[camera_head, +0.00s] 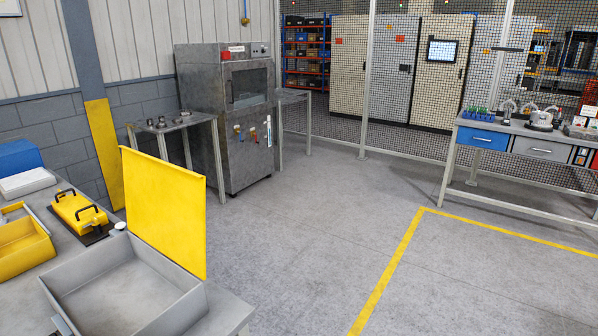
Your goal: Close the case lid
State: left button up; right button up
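The case is an empty grey open box (186,311) on the table at the lower left. Its yellow lid (165,212) stands open, about upright, along the far right side of the box. The inside of the box is bare. Neither of my grippers shows in the head view.
On the table (228,316), left of the case, are a yellow block with black handles (78,211) and a yellow tray (24,247). A white box (26,182) and a blue box (18,157) lie further back. The floor (310,240) right of the table is clear.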

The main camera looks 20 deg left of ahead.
aim_at(166, 208)
jog(key=i+l+u, duration=0.1)
jog(key=i+u, duration=0.2)
jog(key=u, duration=0.15)
jog(key=i+l+u, duration=0.2)
jog(key=u, duration=0.25)
jog(key=i+l+u, duration=0.3)
jog(key=u, duration=0.2)
jog(key=i+l+u, duration=0.15)
jog(key=l+u, duration=0.3)
